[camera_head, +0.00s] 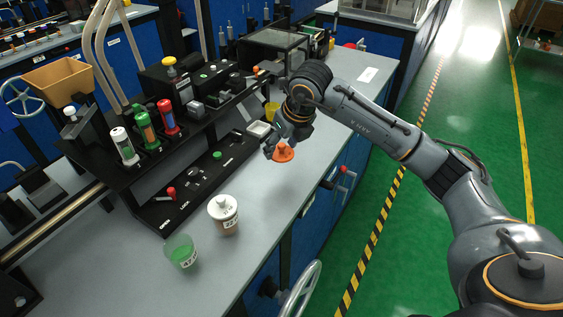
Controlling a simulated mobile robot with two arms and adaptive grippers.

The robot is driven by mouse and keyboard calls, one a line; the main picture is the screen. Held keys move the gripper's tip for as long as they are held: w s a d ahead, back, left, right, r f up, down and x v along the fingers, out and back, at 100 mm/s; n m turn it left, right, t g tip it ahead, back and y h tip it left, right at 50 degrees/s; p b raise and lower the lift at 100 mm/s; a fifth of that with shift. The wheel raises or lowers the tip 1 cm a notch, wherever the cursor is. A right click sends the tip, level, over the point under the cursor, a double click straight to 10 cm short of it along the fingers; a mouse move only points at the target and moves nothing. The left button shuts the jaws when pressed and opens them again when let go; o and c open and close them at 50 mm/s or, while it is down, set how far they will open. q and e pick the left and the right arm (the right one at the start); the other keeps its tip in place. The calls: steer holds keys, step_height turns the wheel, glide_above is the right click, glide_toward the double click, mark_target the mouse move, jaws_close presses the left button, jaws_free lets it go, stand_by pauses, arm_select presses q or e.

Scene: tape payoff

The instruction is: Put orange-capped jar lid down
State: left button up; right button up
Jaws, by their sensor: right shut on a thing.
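An orange jar lid (283,153) with a small raised knob is at the fingertips of my right gripper (275,147), over the grey bench top. My right gripper is shut on this lid. I cannot tell whether the lid touches the bench. A jar with a white lid (223,207) stands upright nearer on the bench, to the lower left of the orange lid. My left gripper is not in view.
A cup with green contents (181,251) stands beside the white-lidded jar. A black rack (133,160) with several bottles lines the left side. The grey bench top (262,195) is clear around the orange lid. A handwheel (300,291) sticks out in front.

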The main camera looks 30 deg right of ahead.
mark_target(277, 165)
steer(key=w+f, duration=0.1)
steer(key=f+b, duration=0.1)
steer(key=w+d+f, duration=0.1)
steer(key=shift+w+f+b, duration=0.3)
steer(key=shift+w+f, duration=0.05)
steer(key=shift+f, duration=0.05)
steer(key=shift+w+d+f, duration=0.1)
steer(key=shift+w+f, duration=0.05)
steer(key=shift+f, duration=0.15)
step_height(277, 165, down, 3)
steer(key=b, duration=0.2)
steer(key=shift+w+f+b, duration=0.15)
steer(key=shift+f+b, duration=0.05)
steer(key=shift+b, duration=0.1)
steer(key=shift+d+r, duration=0.1)
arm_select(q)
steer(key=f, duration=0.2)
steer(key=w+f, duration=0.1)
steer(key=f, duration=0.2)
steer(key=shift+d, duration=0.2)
arm_select(e)
steer(key=o, duration=0.9)
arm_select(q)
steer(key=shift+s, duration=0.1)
arm_select(e)
steer(key=shift+o, duration=0.2)
